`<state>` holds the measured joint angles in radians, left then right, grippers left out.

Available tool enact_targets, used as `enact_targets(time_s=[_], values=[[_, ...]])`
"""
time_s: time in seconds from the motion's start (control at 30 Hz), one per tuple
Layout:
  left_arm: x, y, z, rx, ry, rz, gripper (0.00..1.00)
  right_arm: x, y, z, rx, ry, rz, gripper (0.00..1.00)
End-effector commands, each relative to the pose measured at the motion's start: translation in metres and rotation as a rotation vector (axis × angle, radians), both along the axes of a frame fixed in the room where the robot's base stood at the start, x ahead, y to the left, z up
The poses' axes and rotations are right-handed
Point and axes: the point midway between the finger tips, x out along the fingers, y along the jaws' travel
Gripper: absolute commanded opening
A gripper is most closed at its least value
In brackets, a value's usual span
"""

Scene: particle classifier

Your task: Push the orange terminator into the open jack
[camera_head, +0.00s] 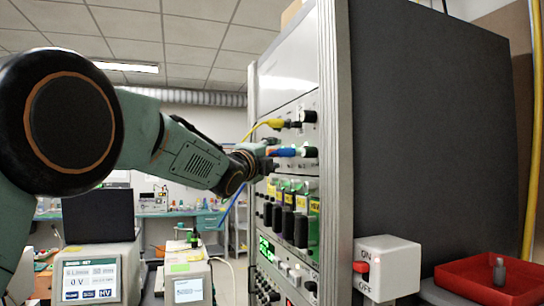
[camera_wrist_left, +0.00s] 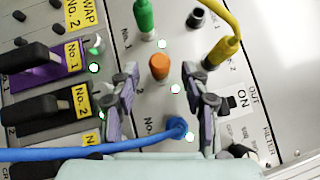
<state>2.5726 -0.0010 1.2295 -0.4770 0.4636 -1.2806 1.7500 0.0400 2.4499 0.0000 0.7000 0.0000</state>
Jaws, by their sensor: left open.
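The orange terminator (camera_wrist_left: 159,66) stands out from the light panel in the left wrist view, below a green plug (camera_wrist_left: 143,17). I cannot tell how deep it sits, and its base is hidden. My left gripper (camera_wrist_left: 159,76) is open, with one finger on each side just below the terminator and gaps to both. In the head view my left gripper (camera_head: 268,155) is at the rack's front panel, beside a blue connector there. A dark round fitting (camera_wrist_left: 196,17) at upper right may be a jack; I cannot tell whether it is open. My right gripper is not in view.
A yellow cable plug (camera_wrist_left: 220,50) is at the right, and a blue cable (camera_wrist_left: 80,154) ends in a plug (camera_wrist_left: 177,126) between the fingers. Black-handled modules (camera_wrist_left: 50,108) are at the left. A red tray (camera_head: 470,283) and an ON/OFF switch box (camera_head: 392,262) are right of the rack.

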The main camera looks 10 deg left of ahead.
Motion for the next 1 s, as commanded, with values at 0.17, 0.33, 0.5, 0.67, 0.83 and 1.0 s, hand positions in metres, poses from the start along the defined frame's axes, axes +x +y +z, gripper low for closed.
enact_targets(time_s=[0.17,0.33,0.5,0.67,0.83,1.0], values=[[-0.001,0.0,0.0,-0.001,0.001,0.0,0.46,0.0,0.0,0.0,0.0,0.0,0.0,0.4],[-0.01,0.003,-0.002,0.0,0.001,0.0,0.46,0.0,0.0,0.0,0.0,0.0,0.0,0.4],[-0.029,0.007,-0.005,-0.002,0.001,0.001,0.46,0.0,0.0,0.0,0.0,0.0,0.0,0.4],[-0.049,0.012,-0.009,-0.003,0.0,0.0,0.46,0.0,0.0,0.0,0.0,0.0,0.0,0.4],[-0.073,0.017,-0.013,-0.003,0.0,0.0,0.46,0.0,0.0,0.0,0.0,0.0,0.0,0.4],[-0.095,0.022,-0.017,-0.003,0.0,0.0,0.46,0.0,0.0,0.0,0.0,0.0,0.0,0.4]])
